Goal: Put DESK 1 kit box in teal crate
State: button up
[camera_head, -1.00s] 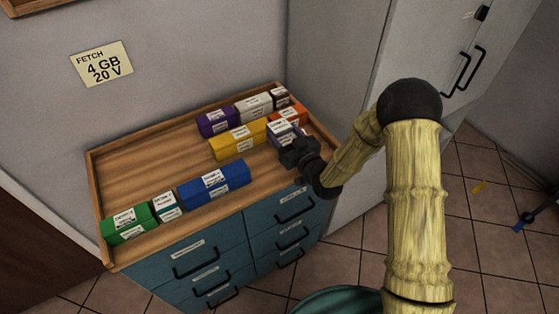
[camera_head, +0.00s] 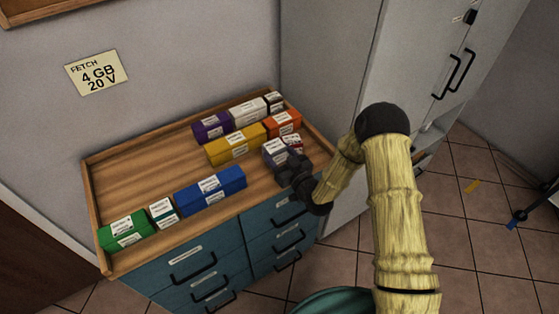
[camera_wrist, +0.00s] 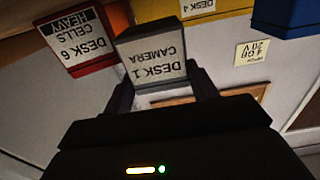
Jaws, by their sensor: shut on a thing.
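The DESK 1 kit box, labelled "DESK 1 CAMERA" (camera_wrist: 152,58), is grey with a white label and sits between my gripper's two dark fingers in the wrist view. In the head view the box (camera_head: 275,152) is at the right end of the wooden top. My gripper (camera_head: 292,168) is shut on it from the front right. I cannot tell whether the box is clear of the surface. A teal curved edge (camera_head: 345,302) shows at the bottom of the head view; I cannot tell whether it is the teal crate.
A red DESK 6 box (camera_wrist: 78,40) stands close beside the held box. Yellow (camera_head: 236,146), orange (camera_head: 283,122), purple (camera_head: 211,128) and blue (camera_head: 210,190) boxes share the rimmed cabinet top (camera_head: 135,185). A tall grey cabinet (camera_head: 335,90) stands right of it.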

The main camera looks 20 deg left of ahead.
aim_at(279, 161)
notch_tip(279, 161, down, 3)
jog(key=shift+w+d+f, duration=0.1)
jog(key=shift+w+d, duration=0.05)
jog(key=shift+s+a+f, duration=0.15)
jog(key=shift+s+a, duration=0.05)
jog(key=shift+s, duration=0.05)
jog(key=o, duration=1.3)
jog(key=shift+d, duration=0.1)
jog(key=shift+p, duration=0.35)
jog(key=shift+s+d+f, duration=0.1)
jog(key=shift+s+d, duration=0.05)
jog(key=shift+d, duration=0.15)
jog(key=b+v, duration=0.2)
jog(key=v, duration=0.3)
jog(key=r+b+v, duration=0.1)
jog(key=b+v, duration=0.1)
jog(key=v, duration=0.4)
jog(key=b+v, duration=0.1)
jog(key=v, duration=0.4)
jog(key=shift+s+d+r+b, duration=0.15)
jog(key=shift+s+r+b, duration=0.15)
jog(key=shift+s+b, duration=0.1)
